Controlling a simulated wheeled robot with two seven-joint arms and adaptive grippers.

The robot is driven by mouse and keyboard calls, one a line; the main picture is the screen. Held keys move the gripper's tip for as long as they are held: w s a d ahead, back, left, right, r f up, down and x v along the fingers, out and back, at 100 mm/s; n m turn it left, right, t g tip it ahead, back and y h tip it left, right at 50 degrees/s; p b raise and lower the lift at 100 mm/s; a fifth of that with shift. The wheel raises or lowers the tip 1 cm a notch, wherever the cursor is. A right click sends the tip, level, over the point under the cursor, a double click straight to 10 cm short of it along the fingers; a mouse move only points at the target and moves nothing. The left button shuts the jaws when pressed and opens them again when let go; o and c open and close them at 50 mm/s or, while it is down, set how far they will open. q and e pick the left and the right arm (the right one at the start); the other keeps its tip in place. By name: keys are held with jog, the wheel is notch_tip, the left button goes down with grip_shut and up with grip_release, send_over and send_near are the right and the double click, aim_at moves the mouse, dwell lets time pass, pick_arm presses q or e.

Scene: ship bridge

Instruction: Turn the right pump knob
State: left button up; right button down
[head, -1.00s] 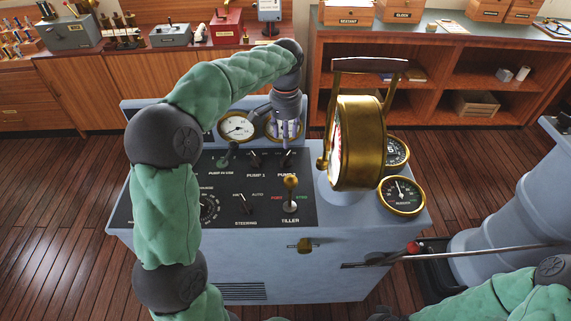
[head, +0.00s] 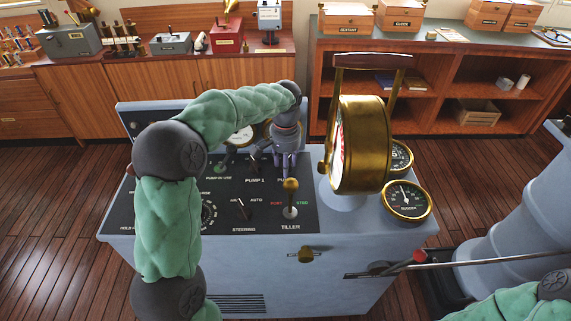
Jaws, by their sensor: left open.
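The blue-grey console (head: 350,262) has a black panel (head: 262,208) with labels for PUMP 1, steering and tiller. My left gripper (head: 285,174) is open and points down at the right pump position. Its fingers cover most of the PUMP 2 label and hide the right pump knob. I cannot tell whether the fingers touch the knob. The PUMP 1 label is just left of the fingers. My right gripper is out of view; only part of my right arm shows at the lower right.
The brass-topped tiller lever (head: 290,196) stands just in front of the gripper. The large brass telegraph (head: 362,145) rises close to its right. The steering knob (head: 242,209) is in front to the left. Brass gauges (head: 405,201) sit at the console's right end.

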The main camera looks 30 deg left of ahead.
pick_arm(q)
grip_shut()
